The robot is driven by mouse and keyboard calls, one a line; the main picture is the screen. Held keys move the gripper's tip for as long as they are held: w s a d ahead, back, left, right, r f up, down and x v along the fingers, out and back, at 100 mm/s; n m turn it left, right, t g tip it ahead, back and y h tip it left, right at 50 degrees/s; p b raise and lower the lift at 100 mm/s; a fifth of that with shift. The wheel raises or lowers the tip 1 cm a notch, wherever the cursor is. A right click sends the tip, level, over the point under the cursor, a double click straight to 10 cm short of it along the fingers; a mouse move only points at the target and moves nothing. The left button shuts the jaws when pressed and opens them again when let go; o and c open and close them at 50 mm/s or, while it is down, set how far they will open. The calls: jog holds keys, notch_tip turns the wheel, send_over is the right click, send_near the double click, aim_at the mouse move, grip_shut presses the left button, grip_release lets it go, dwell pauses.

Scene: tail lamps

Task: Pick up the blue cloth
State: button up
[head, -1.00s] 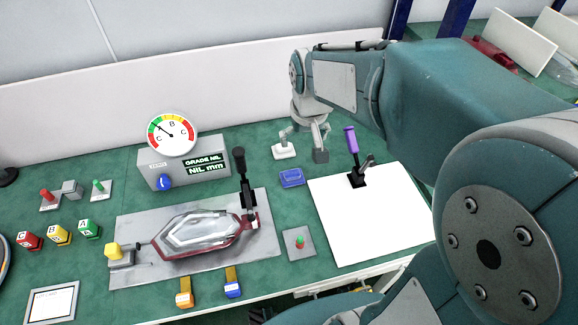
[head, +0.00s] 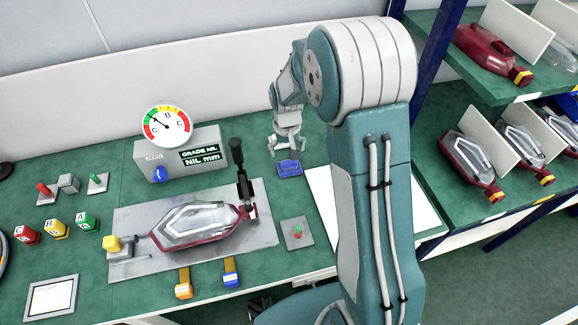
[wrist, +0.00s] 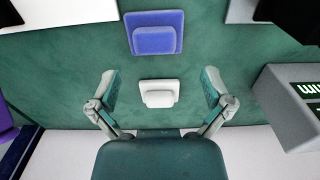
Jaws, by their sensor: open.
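The blue cloth (head: 289,168) is a small flat blue pad with a raised block on top. It lies on the green bench, left of the large white sheet. In the wrist view the blue cloth (wrist: 156,20) is at the top centre, beyond the fingertips. My gripper (head: 286,150) is open and empty, pointing down just behind the cloth in the head view. In the wrist view my gripper (wrist: 160,82) has its fingers spread on either side of a similar white pad (wrist: 158,98). My gripper mostly hides that pad in the head view.
A dial gauge box (head: 185,155) and a lever clamp (head: 241,180) holding a lamp (head: 195,222) stand to the left. A grey plate with a button (head: 297,233) lies in front. Shelves with red lamps (head: 470,165) are at right. My arm covers most of the white sheet (head: 322,190).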

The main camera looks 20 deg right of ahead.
aim_at(289, 162)
jog(key=f, duration=0.5)
jog(key=shift+d+f, duration=0.3)
jog(key=shift+f, duration=0.1)
jog(key=c, duration=0.9)
